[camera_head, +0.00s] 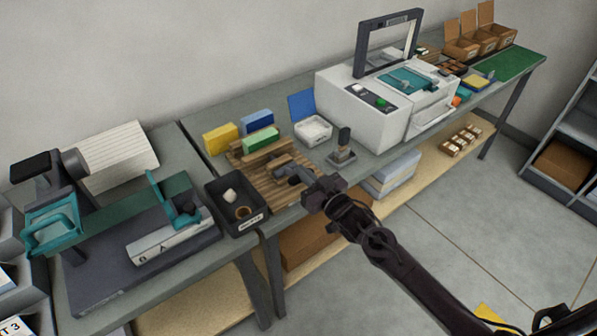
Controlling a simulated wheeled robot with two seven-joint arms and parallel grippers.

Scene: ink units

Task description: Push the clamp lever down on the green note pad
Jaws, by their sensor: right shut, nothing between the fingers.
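A green note pad (261,139) lies at the back of a slatted wooden jig (262,188) on the table. A wooden bar (262,157) runs across the jig just in front of the pad. I cannot clearly make out which part is the clamp lever. My right gripper (281,173) is shut and empty over the right part of the jig, in front of the pad. It hides part of the slats, and I cannot tell whether it touches anything. My left gripper is not in view.
A black tray (222,207) with small parts is left of the jig. A small stamp-like tool (343,146), an open white box (313,130) and a large white machine (353,116) are to the right.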

